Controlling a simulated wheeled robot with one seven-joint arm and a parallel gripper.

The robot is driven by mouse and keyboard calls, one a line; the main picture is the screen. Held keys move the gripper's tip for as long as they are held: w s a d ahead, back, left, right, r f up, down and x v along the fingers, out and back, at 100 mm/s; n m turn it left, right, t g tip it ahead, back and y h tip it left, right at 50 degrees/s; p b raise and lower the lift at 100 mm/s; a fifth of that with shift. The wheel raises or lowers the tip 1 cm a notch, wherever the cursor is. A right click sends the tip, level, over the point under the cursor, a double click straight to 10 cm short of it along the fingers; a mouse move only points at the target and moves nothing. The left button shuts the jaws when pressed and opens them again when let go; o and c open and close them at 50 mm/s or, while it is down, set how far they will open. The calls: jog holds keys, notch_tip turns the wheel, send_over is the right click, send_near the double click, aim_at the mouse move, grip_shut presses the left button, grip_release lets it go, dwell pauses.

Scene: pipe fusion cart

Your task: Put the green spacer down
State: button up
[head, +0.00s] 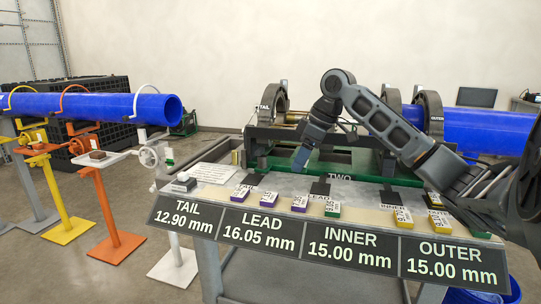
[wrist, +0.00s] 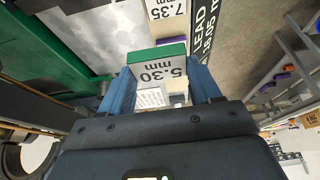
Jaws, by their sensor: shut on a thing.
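A green spacer with a white face reading 5.30 mm (wrist: 157,64) sits between the two blue fingers of my gripper (wrist: 160,75) in the wrist view. The gripper is shut on it. In the head view my gripper (head: 300,158) hangs above the back of the cart's worktop, near the green bar marked TWO; I cannot make out the held spacer there. Another green spacer (head: 333,209) lies in the row along the front of the worktop, beside purple spacers (head: 268,198) and yellow spacers (head: 402,218).
The display strip (head: 330,245) reads TAIL 12.90, LEAD 16.05, INNER 15.00 and OUTER 15.00 mm. Clamp rings (head: 432,113) and a blue pipe (head: 485,130) are behind. Another blue pipe (head: 90,105) rests on stands at left.

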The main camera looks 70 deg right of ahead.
jog(key=shift+w+a+f, duration=0.45)
jog(key=shift+a+f, duration=0.1)
jog(key=w+a+f, duration=0.6)
jog(key=a+f, duration=0.5)
jog(key=a, duration=0.4)
jog(key=w+a+f, duration=0.5)
jog(key=a+f, duration=0.6)
jog(key=a, duration=0.5)
jog(key=w+a+f, duration=0.6)
jog(key=a+f, duration=0.5)
jog(key=a, duration=0.4)
jog(key=shift+w+a+m, duration=0.15)
jog(key=shift+w+m, duration=0.15)
jog(key=shift+m, duration=0.1)
jog(key=shift+w+r, duration=0.1)
jog(key=shift+w+r, duration=0.45)
jog(key=shift+w, duration=0.1)
